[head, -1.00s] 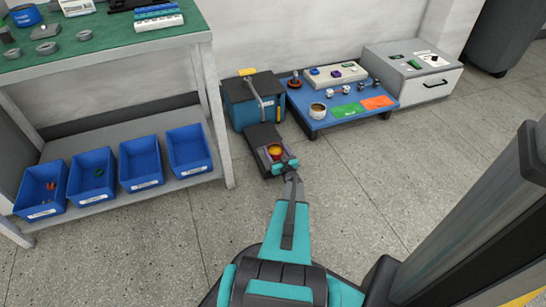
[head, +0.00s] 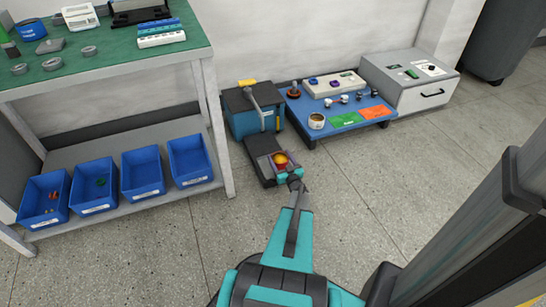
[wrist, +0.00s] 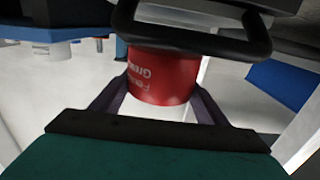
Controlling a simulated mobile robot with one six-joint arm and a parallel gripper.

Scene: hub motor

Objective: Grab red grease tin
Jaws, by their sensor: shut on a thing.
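The red grease tin (wrist: 165,75) shows in the wrist view between the two dark fingers of my gripper (wrist: 160,92), its white lettering upside down. The fingers are shut on its sides. In the head view the tin (head: 281,160) is a small round shape with an orange-yellow top and some red at its side, at the front right of a dark tray-like part (head: 257,158). My gripper (head: 283,167) is around it there. I cannot tell whether the tin touches the tray. A black loop handle (wrist: 190,45) hides the tin's upper edge in the wrist view.
A blue toolbox (head: 250,118) stands just behind the dark part. A workbench (head: 228,150) with blue bins (head: 190,165) is at left.

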